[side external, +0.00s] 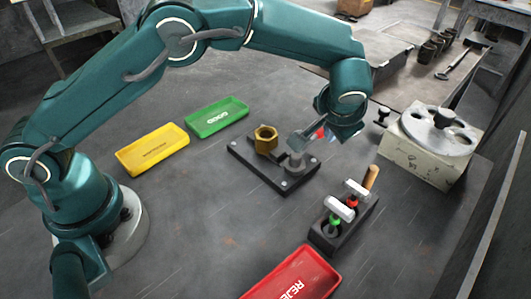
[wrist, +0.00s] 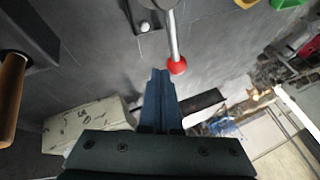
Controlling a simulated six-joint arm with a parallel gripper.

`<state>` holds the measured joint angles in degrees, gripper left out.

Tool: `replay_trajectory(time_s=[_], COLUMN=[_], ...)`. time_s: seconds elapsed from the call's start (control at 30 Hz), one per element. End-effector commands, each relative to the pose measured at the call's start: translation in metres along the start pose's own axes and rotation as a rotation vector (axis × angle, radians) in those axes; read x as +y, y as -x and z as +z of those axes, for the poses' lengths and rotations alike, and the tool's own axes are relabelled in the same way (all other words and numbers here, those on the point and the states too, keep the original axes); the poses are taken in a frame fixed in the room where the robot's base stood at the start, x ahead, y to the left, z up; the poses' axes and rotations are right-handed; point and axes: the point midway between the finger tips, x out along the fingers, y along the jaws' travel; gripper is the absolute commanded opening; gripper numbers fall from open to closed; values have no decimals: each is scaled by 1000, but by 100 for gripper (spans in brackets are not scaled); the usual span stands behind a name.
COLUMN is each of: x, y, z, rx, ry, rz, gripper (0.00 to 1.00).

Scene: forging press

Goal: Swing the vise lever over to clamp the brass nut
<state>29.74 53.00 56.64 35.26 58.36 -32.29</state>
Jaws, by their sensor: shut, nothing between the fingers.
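The brass nut (side external: 265,137) sits on the dark vise base plate (side external: 245,155). The nut is out of the wrist view.
A yellow tray (side external: 152,140) and a green tray (side external: 217,107) lie left of the vise. A red tray (side external: 293,279) lies in front.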

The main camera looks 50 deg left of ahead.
Motion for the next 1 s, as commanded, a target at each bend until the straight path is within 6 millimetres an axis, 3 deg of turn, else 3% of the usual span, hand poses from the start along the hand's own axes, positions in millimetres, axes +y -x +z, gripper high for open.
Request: replay_trajectory(time_s=[0.4, 1.0], x=[-22, -42], y=[-9, -13], z=[5, 16], rx=[-105, -155], ry=[219, 315], rz=[-102, -154], gripper=[0, 0])
